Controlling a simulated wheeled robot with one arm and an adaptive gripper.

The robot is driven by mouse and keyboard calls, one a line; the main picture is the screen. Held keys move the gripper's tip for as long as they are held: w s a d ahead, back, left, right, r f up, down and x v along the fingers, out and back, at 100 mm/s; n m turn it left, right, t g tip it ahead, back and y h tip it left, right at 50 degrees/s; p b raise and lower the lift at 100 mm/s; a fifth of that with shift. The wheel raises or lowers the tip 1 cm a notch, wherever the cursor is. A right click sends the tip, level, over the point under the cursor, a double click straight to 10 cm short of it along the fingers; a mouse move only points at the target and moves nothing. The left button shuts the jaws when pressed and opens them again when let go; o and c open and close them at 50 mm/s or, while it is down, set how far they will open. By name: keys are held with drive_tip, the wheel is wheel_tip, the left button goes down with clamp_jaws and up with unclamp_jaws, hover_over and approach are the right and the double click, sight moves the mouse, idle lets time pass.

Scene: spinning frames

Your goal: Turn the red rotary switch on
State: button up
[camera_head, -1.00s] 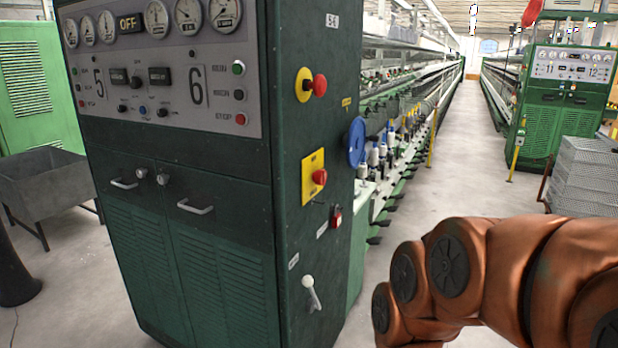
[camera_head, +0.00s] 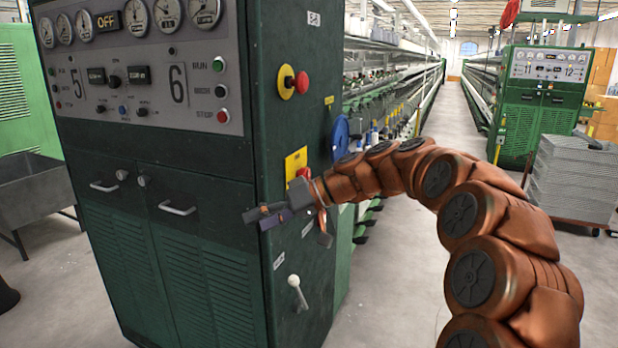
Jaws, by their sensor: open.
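The red rotary switch (camera_head: 303,173) sits on a yellow plate (camera_head: 294,160) on the dark green side face of the machine cabinet. My arm's end covers the lower part of the plate and much of the knob, so the knob's setting cannot be read. My gripper (camera_head: 258,218) is open and empty. In the picture it lies lower left of the switch, with its fingers pointing left across the cabinet's front corner. Its gap from the cabinet cannot be told.
Above the switch, a red button (camera_head: 301,82) stands on a yellow disc. A white-knobbed lever (camera_head: 295,282) sticks out below. The front panel (camera_head: 150,60) has gauges and an OFF display. A blue wheel (camera_head: 340,136) stands behind. Grey crates (camera_head: 572,180) are at right; the aisle floor is clear.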

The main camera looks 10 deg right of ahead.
drive_tip(key=w+d+t+y, duration=0.25)
drive_tip(key=w+d, duration=0.25)
drive_tip(key=w, duration=0.5)
drive_tip(key=n+t+b, duration=0.1)
drive_tip(key=n+t, duration=0.2)
drive_tip(key=t, duration=0.3)
approach(308, 175)
drive_tip(key=a, duration=0.2)
drive_tip(key=shift+h, duration=0.25)
drive_tip(key=shift+w+d+r+p+x, duration=0.1)
drive_tip(key=shift+p+x, duration=0.35)
drive_tip(key=shift+x, duration=0.9)
drive_tip(key=shift+w+d+r+p+x, duration=0.15)
drive_tip(key=shift+p+x, duration=0.25)
drive_tip(key=shift+x, duration=0.95)
drive_tip(key=shift+w+r+p+x, duration=0.1)
drive_tip(key=shift+p+x, duration=0.35)
drive_tip(key=shift+x, duration=0.85)
drive_tip(key=shift+c, duration=0.4)
drive_tip(key=c, duration=1)
drive_tip(key=shift+f, duration=0.1)
drive_tip(key=shift+c, duration=0.2)
